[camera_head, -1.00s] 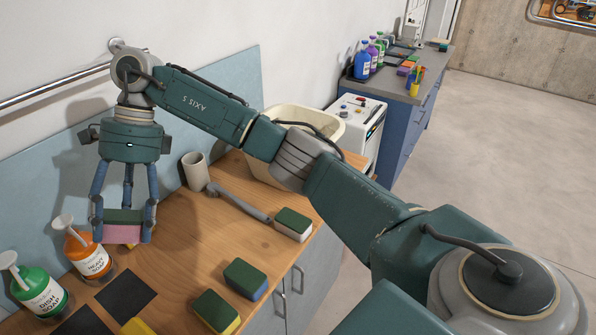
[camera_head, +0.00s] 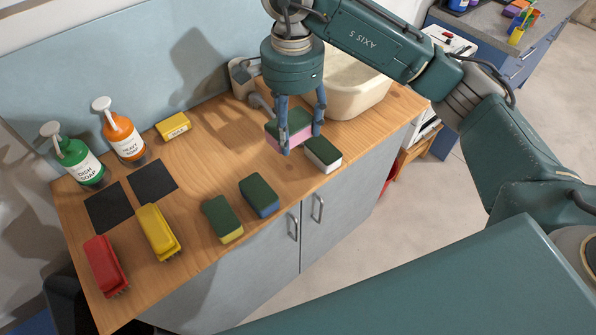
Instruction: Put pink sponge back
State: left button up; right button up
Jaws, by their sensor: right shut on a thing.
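My right gripper (camera_head: 301,137) comes down from above and is shut on the pink sponge (camera_head: 284,138), which has a dark green top. The pink sponge is held level, just behind and left of the white sponge (camera_head: 323,155); I cannot tell whether it touches the counter. The blue sponge (camera_head: 259,198) and the yellow sponge (camera_head: 222,220) lie further left along the front of the wooden counter (camera_head: 205,180), both with dark green tops. My left gripper is not in view.
Orange soap (camera_head: 124,138) and green soap (camera_head: 78,162) bottles, dark mats (camera_head: 152,181), a yellow block (camera_head: 173,126), a yellow brush (camera_head: 158,232) and a red brush (camera_head: 104,266) occupy the left.

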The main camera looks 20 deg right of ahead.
aim_at(295, 139)
notch_tip(295, 139, down, 16)
jog(key=p, duration=0.4)
jog(key=shift+d+r, duration=0.1)
jog(key=shift+r, duration=0.1)
jog(key=o, duration=1)
notch_tip(295, 139, up, 12)
jog(key=b, duration=0.4)
